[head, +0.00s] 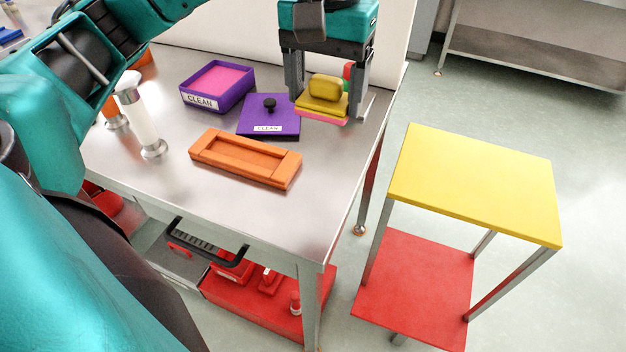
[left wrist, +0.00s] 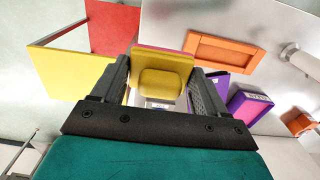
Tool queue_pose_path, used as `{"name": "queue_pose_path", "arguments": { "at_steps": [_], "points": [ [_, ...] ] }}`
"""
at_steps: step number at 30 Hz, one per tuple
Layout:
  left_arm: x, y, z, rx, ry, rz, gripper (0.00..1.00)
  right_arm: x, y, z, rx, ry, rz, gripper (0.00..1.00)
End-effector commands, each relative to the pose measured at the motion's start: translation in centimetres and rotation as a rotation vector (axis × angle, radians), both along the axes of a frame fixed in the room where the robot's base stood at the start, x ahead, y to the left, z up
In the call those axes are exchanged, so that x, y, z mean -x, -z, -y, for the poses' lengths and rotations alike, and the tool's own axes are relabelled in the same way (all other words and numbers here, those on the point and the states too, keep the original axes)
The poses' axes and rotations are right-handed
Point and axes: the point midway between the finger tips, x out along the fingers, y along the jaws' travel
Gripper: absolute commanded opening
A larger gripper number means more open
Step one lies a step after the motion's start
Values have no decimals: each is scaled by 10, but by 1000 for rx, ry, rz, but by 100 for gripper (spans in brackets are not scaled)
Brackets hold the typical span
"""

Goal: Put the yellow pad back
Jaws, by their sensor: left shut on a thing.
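The yellow pad (head: 325,88) is a yellow block with a raised handle on top and a pink layer underneath. It also shows in the left wrist view (left wrist: 160,80). My left gripper (head: 325,106) is shut on it, one finger on each side, at the table's far right corner. The pad looks level and slightly above the tabletop, but I cannot tell if it touches anything below. The orange tray (head: 246,158) with a shallow recess lies empty, nearer and to the left. My right gripper is not in view.
A purple box (head: 218,85) labelled CLEAN holds a pink pad. Its purple lid (head: 268,117) with a black knob lies just left of my gripper. A white cylinder (head: 141,118) stands at left. A yellow-topped stand (head: 476,178) is right of the steel table (head: 270,215). The table's front right is clear.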

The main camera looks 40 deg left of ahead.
Motion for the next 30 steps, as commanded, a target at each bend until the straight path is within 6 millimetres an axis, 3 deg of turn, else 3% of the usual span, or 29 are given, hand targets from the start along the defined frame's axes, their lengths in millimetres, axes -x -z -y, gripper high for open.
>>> {"name": "queue_pose_path", "arguments": {
  "at_steps": [3,8,24,30],
  "points": [
    [2,-3,-1,-2,0,1,45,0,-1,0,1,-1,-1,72],
    [3,16,-1,-1,1,-4,45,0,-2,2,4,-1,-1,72],
    [3,126,-1,0,0,-4,45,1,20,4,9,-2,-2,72],
    [3,152,-1,-2,-2,0,45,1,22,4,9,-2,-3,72]
  ]
}}
